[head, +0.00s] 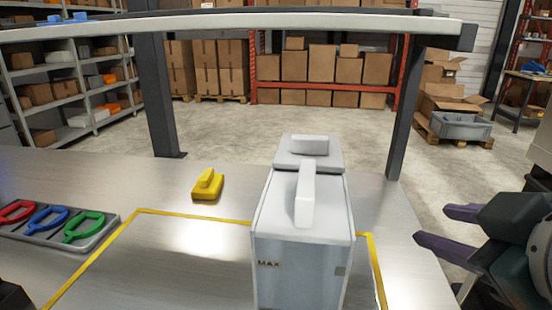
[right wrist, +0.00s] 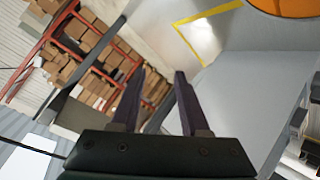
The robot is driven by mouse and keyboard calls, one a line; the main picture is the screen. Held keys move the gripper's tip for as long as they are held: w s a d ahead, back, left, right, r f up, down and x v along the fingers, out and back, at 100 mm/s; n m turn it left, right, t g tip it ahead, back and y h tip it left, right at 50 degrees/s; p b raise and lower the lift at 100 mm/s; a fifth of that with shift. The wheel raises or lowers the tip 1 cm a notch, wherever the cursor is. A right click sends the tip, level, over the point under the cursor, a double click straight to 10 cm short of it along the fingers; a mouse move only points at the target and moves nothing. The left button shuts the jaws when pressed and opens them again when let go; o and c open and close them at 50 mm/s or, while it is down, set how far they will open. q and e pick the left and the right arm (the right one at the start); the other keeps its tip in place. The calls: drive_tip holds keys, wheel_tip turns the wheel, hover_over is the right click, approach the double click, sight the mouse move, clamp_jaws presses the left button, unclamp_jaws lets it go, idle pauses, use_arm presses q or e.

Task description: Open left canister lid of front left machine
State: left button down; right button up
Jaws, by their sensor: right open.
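A pale grey machine (head: 300,265) marked MAX stands on the metal table in the middle of the head view. Its top carries a light lid with a long upright handle (head: 305,195) and, behind it, a second lid with a block handle (head: 309,145). Both lids look seated. I cannot tell which is the left canister's. My right gripper (head: 461,230) is open and empty, to the right of the machine and apart from it. Its two dark purple fingers also show in the right wrist view (right wrist: 158,78). My left gripper is not identifiable.
A yellow handled block (head: 207,186) sits left of the machine. A grey tray (head: 95,236) with red, blue and green looped handles lies farther left. Yellow tape marks the table. A frame with dark posts (head: 158,95) and a crossbar (head: 230,22) stands along the far edge.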

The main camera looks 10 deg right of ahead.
sight(293, 135)
drive_tip(key=w+a+r+n+t+y+b, duration=0.3)
drive_tip(key=w+r+n+t+y+b, duration=0.5)
drive_tip(key=w+r+n+t+b, duration=0.5)
drive_tip(key=s+a+n+g+y+b, duration=0.15)
drive_tip(key=n+g+y, duration=0.3)
drive_tip(key=n, duration=0.45)
drive_tip(key=s+a+n+g+y, duration=0.2)
drive_tip(key=n+g+y, duration=0.1)
drive_tip(key=n+y, duration=0.4)
drive_tip(key=s+f+n+g+b, duration=0.4)
drive_tip(key=f+n+g+b, duration=0.15)
drive_tip(key=n+g, duration=0.85)
drive_tip(key=w+a, duration=0.1)
drive_tip(key=a, duration=0.2)
drive_tip(key=w+a+n+t+p, duration=0.1)
drive_tip(key=a, duration=0.2)
drive_tip(key=w+a+t, duration=0.1)
drive_tip(key=a, duration=0.1)
drive_tip(key=shift+a+r+n+h+p, duration=0.1)
drive_tip(key=shift+a+n+h+p, duration=0.2)
drive_tip(key=shift+a+n+h, duration=0.1)
drive_tip(key=shift+w+a, duration=0.15)
drive_tip(key=shift+a, duration=0.5)
